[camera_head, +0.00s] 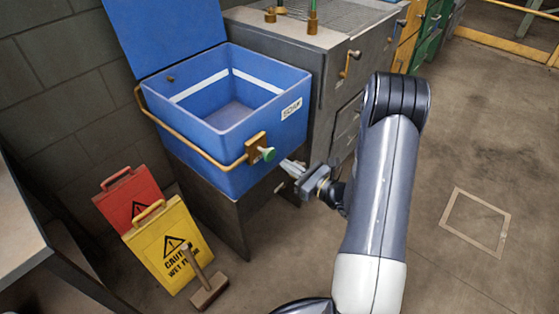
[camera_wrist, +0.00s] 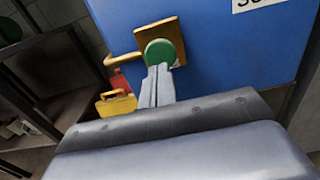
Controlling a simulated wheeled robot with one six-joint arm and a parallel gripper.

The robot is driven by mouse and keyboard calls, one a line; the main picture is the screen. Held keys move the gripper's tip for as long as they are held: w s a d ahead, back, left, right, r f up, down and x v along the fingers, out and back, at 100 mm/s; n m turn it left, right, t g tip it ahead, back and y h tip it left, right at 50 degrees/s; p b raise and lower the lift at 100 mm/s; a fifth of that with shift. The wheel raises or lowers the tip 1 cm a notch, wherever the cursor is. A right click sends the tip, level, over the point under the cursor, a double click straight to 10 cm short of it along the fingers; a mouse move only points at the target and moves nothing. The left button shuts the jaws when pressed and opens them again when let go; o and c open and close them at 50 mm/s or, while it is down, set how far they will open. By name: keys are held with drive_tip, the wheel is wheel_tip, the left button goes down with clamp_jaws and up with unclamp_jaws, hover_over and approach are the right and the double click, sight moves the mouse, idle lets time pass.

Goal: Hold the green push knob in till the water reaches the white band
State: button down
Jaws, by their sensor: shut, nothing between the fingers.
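The green push knob (camera_head: 267,154) sits on a brass plate (camera_head: 256,148) on the front of the blue soak tank (camera_head: 228,134). The white band (camera_head: 200,86) runs around the tank's inner wall. I see the tank's bottom but cannot make out a water level. My gripper (camera_head: 288,167) is shut and empty, with its fingertips just in front of the knob. In the wrist view the fingertips (camera_wrist: 158,70) overlap the lower part of the green knob (camera_wrist: 160,51); I cannot tell whether they touch it.
A yellow caution sign (camera_head: 168,250), a red sign (camera_head: 127,199) and a wooden-headed tool (camera_head: 208,292) stand on the floor left of the tank. A brass rail (camera_head: 190,146) runs around the tank. A grey cabinet (camera_head: 335,60) stands behind it.

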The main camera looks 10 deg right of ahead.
sight(271, 154)
drive_tip(key=shift+x, duration=2)
drive_tip(key=shift+w, duration=0.1)
drive_tip(key=shift+b+x, duration=0.6)
drive_tip(key=shift+x, duration=0.65)
drive_tip(key=shift+a+r, duration=0.15)
drive_tip(key=shift+r, duration=0.1)
idle(4.4)
